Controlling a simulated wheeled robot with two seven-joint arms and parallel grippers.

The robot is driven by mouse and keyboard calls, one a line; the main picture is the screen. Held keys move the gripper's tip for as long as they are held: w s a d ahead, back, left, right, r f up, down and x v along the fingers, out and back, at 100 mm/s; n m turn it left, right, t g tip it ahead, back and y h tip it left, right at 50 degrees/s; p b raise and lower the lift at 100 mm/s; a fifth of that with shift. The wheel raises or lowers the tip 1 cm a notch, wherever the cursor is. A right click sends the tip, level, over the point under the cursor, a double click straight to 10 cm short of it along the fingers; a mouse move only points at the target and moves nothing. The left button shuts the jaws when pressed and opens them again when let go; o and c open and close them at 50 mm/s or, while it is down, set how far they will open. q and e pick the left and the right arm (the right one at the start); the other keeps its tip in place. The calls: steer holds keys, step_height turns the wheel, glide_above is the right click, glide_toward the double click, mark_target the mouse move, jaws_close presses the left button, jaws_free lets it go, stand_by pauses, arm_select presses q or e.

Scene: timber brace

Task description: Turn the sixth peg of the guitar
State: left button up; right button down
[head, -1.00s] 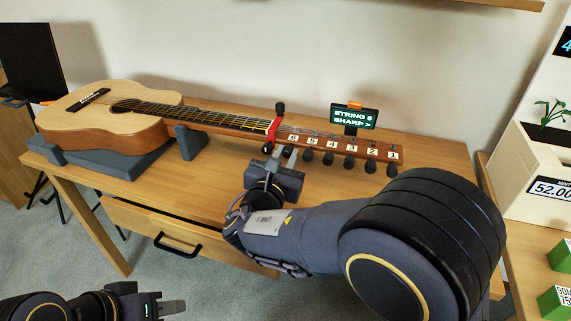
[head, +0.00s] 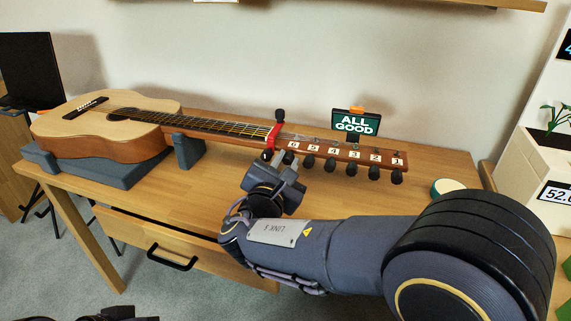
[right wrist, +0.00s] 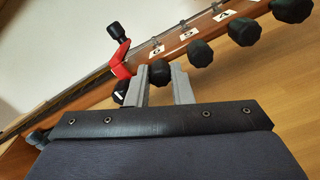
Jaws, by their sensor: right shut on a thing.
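The guitar (head: 105,138) lies on the table with its neck pointing right. Its headstock has a row of black pegs labelled 6 to 1 from left to right. The sixth peg (head: 289,158) is beside a red clamp (head: 273,136). My right gripper (head: 277,156) is at this peg from the front. In the right wrist view, the sixth peg (right wrist: 160,72) sits between the two grey fingers, which are shut on it.
A grey cradle (head: 190,151) supports the guitar. A round green-rimmed thing (head: 447,187) lies on the table's right end. The drawer (head: 140,237) below has a black handle. A white unit with a plant (head: 556,117) stands at the right. The table front left of my right arm is clear.

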steer(key=c, duration=1.6)
jaws_free()
steer(key=shift+o, duration=0.2)
steer(key=p+v, duration=0.1)
steer(key=v, duration=0.6)
steer(key=shift+s, duration=0.4)
steer(key=shift+a, duration=0.15)
